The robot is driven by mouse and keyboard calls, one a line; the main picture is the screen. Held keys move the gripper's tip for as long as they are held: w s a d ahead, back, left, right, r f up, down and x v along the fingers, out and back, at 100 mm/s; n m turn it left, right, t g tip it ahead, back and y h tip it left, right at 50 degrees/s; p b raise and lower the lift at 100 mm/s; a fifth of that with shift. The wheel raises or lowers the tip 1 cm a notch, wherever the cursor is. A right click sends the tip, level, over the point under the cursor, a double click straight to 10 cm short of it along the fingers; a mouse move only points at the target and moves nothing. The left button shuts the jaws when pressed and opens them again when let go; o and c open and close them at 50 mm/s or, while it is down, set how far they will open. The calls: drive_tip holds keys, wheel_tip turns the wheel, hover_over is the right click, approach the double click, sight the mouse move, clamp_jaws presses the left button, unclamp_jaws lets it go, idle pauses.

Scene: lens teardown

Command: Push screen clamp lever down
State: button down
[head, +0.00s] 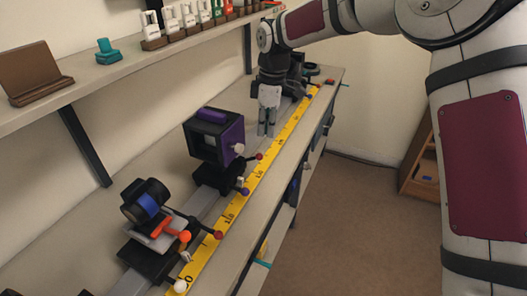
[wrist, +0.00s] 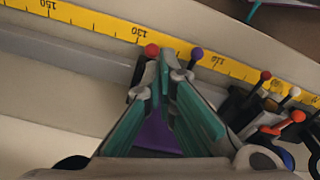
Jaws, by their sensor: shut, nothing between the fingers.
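My gripper (head: 267,130) points down over the rail, beyond the purple-and-black box (head: 232,136). It is shut and empty. In the wrist view, its fingertips (wrist: 165,78) lie between a red-balled lever (wrist: 151,50) on the left and a purple-balled lever (wrist: 196,53) on the right. Contact with either cannot be told. The head view shows the red ball (head: 259,156) and purple ball (head: 245,191) beside the box. I cannot tell which lever belongs to the screen. Part of the purple surface (wrist: 157,135) shows between the fingers.
A yellow scale (head: 235,200) runs along the rail. A nearer carrier holds a black-and-blue lens part (head: 147,203), with red (head: 219,235), orange and white balls. A shelf with small items (head: 110,60) hangs above on the left. Open floor (head: 340,220) is at right.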

sight(262, 156)
drive_tip(key=shift+w+a+f, duration=0.35)
drive_tip(key=shift+w+f, duration=0.3)
drive_tip(key=shift+w, duration=0.05)
drive_tip(key=shift+f, duration=0.1)
drive_tip(key=shift+a+f+b, duration=0.2)
drive_tip(key=shift+f+b, duration=0.2)
drive_tip(key=shift+f, duration=1.3)
drive_tip(key=shift+a+f+b, duration=0.15)
drive_tip(key=shift+f+b, duration=0.2)
drive_tip(key=shift+f, duration=1.5)
drive_tip(key=shift+f+b, duration=0.7)
drive_tip(key=shift+f, duration=0.7)
drive_tip(key=shift+r, duration=0.15)
drive_tip(key=shift+d+r+p, duration=0.25)
drive_tip(key=shift+d, duration=0.5)
drive_tip(key=shift+d+r+p, duration=0.25)
drive_tip(key=shift+d, duration=0.5)
